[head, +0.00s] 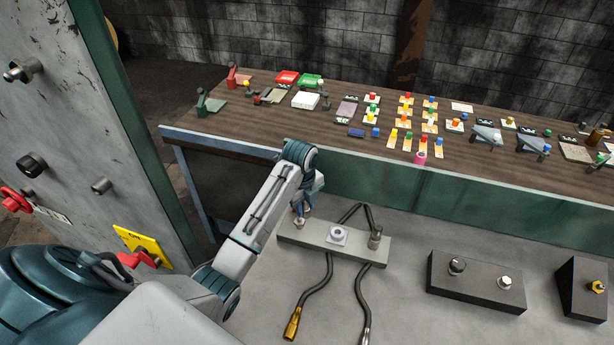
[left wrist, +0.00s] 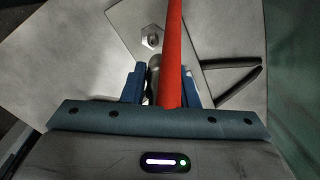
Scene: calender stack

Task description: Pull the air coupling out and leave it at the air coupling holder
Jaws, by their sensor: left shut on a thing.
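My left gripper (head: 304,206) is over the left end of a grey block (head: 285,235). In the left wrist view its blue fingers (left wrist: 160,88) are closed around a grey cylindrical piece, which looks like the air coupling (left wrist: 153,72). A long red bar (left wrist: 175,45) crosses over the fingers there and partly hides the coupling. Whether the coupling still touches the block cannot be told. The block carries a pale round fitting (head: 338,234) in its middle and a grey upright fitting (head: 375,238) at its right. Which part is the holder is not clear. My right gripper is not in view.
Two dark hoses lie on the grey surface, one with a brass end (head: 292,325), one with a grey end (head: 365,337). A black block with two fittings (head: 465,286) stands to the right. A wooden bench (head: 260,120) with many small parts lies behind.

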